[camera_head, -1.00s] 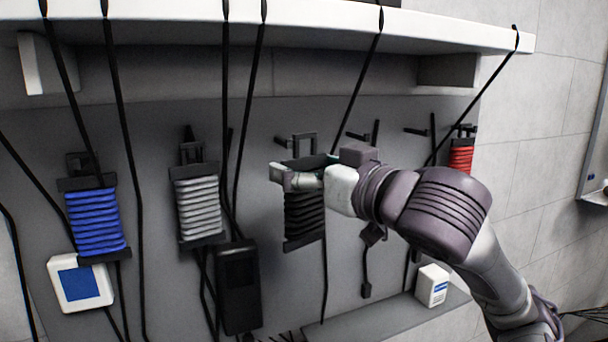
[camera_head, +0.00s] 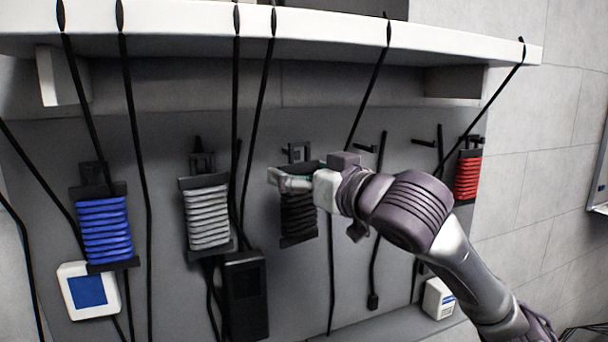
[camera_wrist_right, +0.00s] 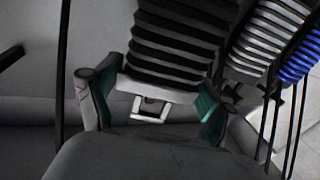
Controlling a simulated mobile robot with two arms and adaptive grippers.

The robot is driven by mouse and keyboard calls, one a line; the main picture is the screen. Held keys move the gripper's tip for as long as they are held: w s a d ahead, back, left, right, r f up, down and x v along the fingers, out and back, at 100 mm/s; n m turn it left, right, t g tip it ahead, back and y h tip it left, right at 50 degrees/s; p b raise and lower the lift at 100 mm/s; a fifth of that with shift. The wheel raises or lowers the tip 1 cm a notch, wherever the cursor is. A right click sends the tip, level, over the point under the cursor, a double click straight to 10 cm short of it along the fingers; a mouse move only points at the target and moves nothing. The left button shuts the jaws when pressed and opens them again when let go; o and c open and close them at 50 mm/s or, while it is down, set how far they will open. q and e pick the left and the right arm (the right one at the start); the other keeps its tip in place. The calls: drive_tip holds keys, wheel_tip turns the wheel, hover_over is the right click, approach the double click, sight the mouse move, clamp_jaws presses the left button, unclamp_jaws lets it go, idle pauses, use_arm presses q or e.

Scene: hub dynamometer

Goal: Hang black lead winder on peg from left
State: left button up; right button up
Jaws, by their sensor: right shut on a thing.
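The black lead winder (camera_head: 298,215) is upright in front of the grey panel, between the grey winder (camera_head: 208,216) and the bare pegs to the right. My right gripper (camera_head: 293,181) is shut on its upper end. In the right wrist view, the gripper's two green-padded fingers (camera_wrist_right: 150,100) flank the end of the black winder (camera_wrist_right: 175,45). The winder's hanging loop (camera_head: 298,152) sticks up above the gripper, at a peg (camera_head: 284,145). I cannot tell whether the loop is around the peg or in front of it. My left gripper is out of view.
A blue winder (camera_head: 105,228) hangs at the left and a red winder (camera_head: 467,176) at the right. A bare peg (camera_head: 364,148) is right of the gripper. Black cables hang from the white shelf (camera_head: 330,27). A black box (camera_head: 245,295) hangs lower left of the black winder.

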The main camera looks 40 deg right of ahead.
drive_tip(key=shift+w+d, duration=0.15)
drive_tip(key=shift+w, duration=0.5)
drive_tip(key=shift+w+d, duration=0.15)
drive_tip(key=shift+w, duration=0.45)
drive_tip(key=shift+w+d+f, duration=0.15)
drive_tip(key=shift+w+f, duration=0.35)
drive_tip(key=shift+w, duration=0.1)
drive_tip(key=o, duration=1.6)
drive_tip(key=shift+f, duration=0.1)
